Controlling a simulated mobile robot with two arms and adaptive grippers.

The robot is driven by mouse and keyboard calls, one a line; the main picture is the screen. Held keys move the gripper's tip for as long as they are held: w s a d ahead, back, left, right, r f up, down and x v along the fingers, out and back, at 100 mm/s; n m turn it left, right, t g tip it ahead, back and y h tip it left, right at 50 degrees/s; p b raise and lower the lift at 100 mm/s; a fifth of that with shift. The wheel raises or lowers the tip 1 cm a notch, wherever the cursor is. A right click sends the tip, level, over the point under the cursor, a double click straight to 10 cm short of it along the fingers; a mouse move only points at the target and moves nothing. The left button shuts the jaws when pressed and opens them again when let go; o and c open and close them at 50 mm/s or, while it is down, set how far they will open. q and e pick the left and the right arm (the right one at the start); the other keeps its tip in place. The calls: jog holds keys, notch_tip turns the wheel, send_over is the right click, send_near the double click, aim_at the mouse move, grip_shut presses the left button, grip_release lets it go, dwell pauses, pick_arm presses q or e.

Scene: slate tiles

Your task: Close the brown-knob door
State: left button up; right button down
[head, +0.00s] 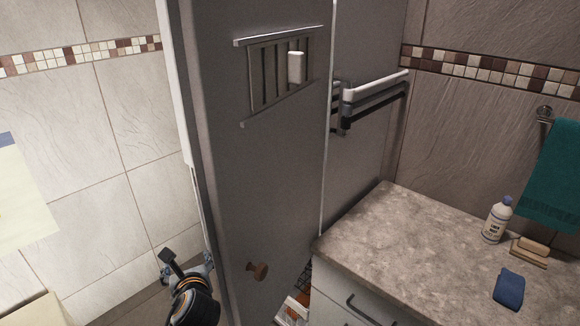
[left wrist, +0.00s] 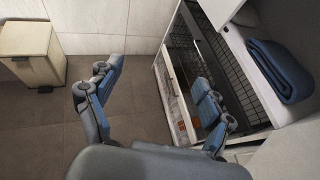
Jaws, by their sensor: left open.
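The grey door (head: 262,170) stands ajar in the head view, its free edge toward the left. Its round brown knob (head: 258,270) is low on the face. My left gripper (head: 188,262) is open, low beside the door's free edge and left of the knob. I cannot tell from the head view whether it touches the door. In the left wrist view the fingers of my left gripper (left wrist: 155,84) are spread, with nothing held between them. The knob does not show there. My right gripper is in neither view.
The counter (head: 390,225) at right holds a bottle (head: 497,220), soap bars (head: 529,252) and a blue cloth (head: 508,289). A towel rack (head: 375,90) juts out behind the door. The left wrist view shows a beige bin (left wrist: 31,55), open floor, a dark wire basket (left wrist: 245,85) and a folded blue towel (left wrist: 280,70).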

pick_arm(q)
jog(key=shift+a+r, duration=0.1)
jog(key=shift+r, duration=0.45)
